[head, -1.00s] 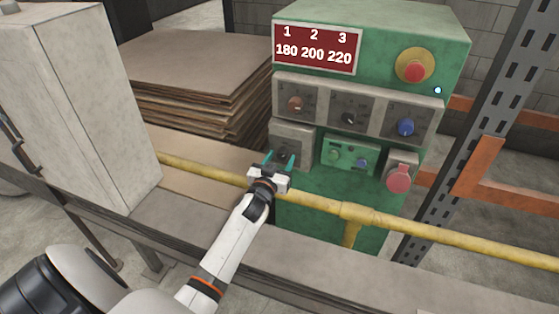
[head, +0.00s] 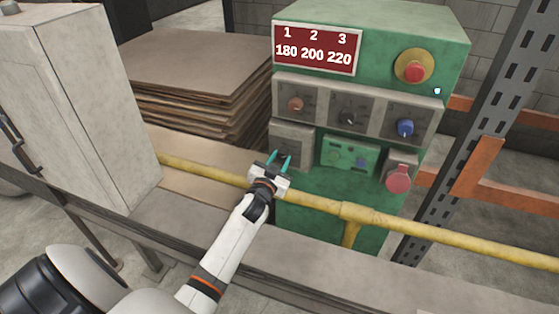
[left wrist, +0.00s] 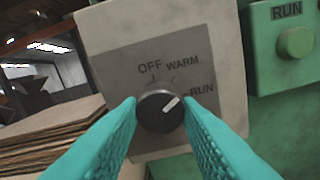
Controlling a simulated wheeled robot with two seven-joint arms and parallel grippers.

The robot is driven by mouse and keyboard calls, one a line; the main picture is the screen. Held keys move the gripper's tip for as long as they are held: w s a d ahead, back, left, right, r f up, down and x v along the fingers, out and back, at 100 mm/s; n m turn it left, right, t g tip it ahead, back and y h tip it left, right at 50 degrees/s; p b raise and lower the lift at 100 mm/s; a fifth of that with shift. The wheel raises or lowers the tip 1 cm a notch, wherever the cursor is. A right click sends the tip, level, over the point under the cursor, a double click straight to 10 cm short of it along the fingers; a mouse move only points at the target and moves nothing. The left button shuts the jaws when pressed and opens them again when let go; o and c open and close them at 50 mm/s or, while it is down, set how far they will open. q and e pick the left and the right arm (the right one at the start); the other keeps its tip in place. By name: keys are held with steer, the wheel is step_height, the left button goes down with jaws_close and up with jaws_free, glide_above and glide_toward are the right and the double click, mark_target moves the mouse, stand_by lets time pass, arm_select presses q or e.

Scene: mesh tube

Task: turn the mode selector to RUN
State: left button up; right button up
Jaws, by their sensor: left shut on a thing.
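The mode selector (left wrist: 160,111) is a round dark knob with a pale pointer line on a grey plate (left wrist: 115,40) marked OFF, WARM and RUN. In the left wrist view its pointer slants up and right, at or close to the RUN mark (left wrist: 201,88). My left gripper (head: 281,156) has its two teal fingers on either side of the knob, shut on it. In the head view the knob is hard to make out behind the fingertips; its plate (head: 291,134) is at the lower left of the green cabinet. My right gripper is out of view.
A yellow pipe (head: 440,235) crosses in front of the green cabinet (head: 370,25), below my gripper. A green button panel (head: 349,152) with its own RUN button (left wrist: 296,42) is to the right. Other knobs sit above. Stacked sheets (head: 195,65) and a grey cabinet (head: 85,110) stand left.

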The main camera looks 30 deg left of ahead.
arm_select(q)
steer(key=m, duration=0.5)
steer(key=shift+m, duration=0.7)
steer(key=o, duration=1)
steer(key=shift+c, duration=0.2)
steer(key=v, duration=1.2)
steer(key=shift+s+a, duration=0.1)
